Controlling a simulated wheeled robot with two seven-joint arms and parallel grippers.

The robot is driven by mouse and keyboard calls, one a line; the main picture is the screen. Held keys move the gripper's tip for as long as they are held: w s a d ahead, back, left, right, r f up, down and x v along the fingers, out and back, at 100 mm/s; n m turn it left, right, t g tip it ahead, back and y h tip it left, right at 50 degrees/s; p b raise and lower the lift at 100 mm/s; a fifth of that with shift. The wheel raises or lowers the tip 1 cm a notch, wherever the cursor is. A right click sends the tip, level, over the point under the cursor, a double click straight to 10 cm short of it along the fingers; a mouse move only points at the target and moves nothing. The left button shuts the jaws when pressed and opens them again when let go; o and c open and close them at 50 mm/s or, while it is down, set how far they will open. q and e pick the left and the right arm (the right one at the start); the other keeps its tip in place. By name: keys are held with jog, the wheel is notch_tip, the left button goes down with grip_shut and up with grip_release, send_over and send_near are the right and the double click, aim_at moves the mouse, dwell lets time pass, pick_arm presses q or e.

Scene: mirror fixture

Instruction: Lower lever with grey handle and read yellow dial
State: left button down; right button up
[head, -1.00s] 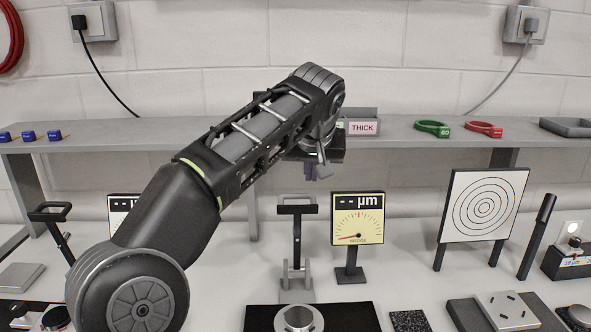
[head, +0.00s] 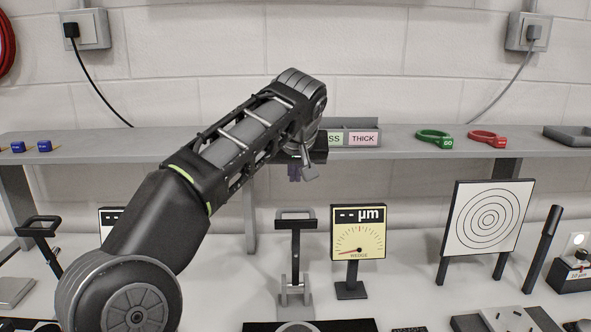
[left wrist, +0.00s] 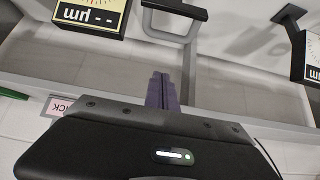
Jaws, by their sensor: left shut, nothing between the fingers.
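The lever with the grey handle (head: 296,215) stands upright on its base on the bench, in the middle of the head view. Its frame-shaped handle also shows at the top of the left wrist view (left wrist: 176,8). The yellow dial (head: 358,240), marked WEDGE, stands just right of it; its display shows two dashes and µm, and its red needle points low left. It appears upside down in the left wrist view (left wrist: 88,16). My left gripper (head: 294,174) is shut and empty, its purple fingers (left wrist: 161,92) pointing down above the handle, apart from it. My right gripper is out of view.
A grey shelf (head: 395,145) runs behind, with a THICK bin (head: 363,138) and green (head: 434,137) and red (head: 487,138) rings. A second lever with a dark handle (head: 38,226) and a white dial (head: 113,220) stand left. A target board (head: 487,217) stands right.

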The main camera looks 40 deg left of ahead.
pick_arm(q)
jog(key=f, duration=0.6)
jog(key=shift+w+a+f, duration=0.1)
jog(key=shift+w+f, duration=0.1)
